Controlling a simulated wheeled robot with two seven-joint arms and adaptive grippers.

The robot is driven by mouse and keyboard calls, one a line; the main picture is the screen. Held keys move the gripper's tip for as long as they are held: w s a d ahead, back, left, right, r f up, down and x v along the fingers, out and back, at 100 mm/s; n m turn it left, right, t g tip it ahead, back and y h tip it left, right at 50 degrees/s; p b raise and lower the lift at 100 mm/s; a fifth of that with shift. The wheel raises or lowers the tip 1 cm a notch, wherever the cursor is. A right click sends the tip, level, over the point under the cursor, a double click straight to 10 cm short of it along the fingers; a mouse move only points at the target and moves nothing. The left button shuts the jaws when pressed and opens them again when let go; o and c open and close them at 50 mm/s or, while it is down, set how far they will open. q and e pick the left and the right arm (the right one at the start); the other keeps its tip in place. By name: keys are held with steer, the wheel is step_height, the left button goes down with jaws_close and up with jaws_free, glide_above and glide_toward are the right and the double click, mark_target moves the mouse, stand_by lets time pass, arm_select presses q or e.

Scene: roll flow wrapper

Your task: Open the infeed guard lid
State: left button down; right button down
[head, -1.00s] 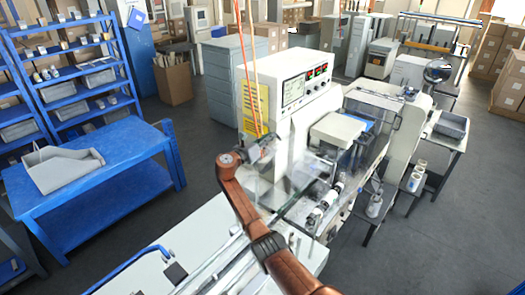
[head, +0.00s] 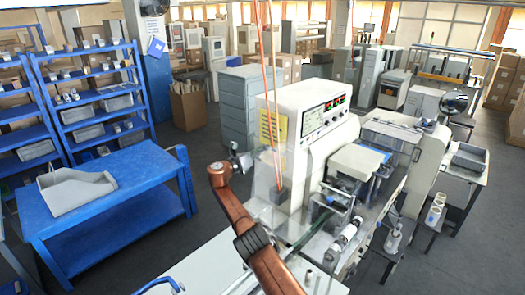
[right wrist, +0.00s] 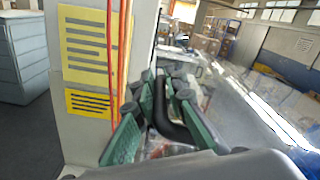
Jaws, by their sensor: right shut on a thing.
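The flow wrapper (head: 320,105) is a white machine with a display panel and a yellow label. My right gripper (head: 240,160) is beside its left end, at the tip of my brown arm. In the right wrist view its green fingers (right wrist: 158,120) are closed around a black curved handle (right wrist: 164,105). A clear panel (right wrist: 245,105), which looks like the guard lid, spreads to the right of the handle. In the head view the lid is faint against the machine, so its exact angle is hard to tell. My left gripper is not in view.
Orange cables (head: 268,70) hang close to my right gripper. A blue table (head: 110,195) with a grey chute-like part (head: 78,190) stands at the left, before blue shelves (head: 90,85). A grey cabinet (head: 245,105) stands behind the machine. Open floor lies between table and machine.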

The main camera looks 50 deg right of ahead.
steer(key=shift+w+a+f, duration=0.1)
steer(key=shift+w+f, duration=0.1)
steer(key=shift+f, duration=0.55)
steer(key=c, duration=2)
jaws_free()
steer(key=shift+w, duration=0.15)
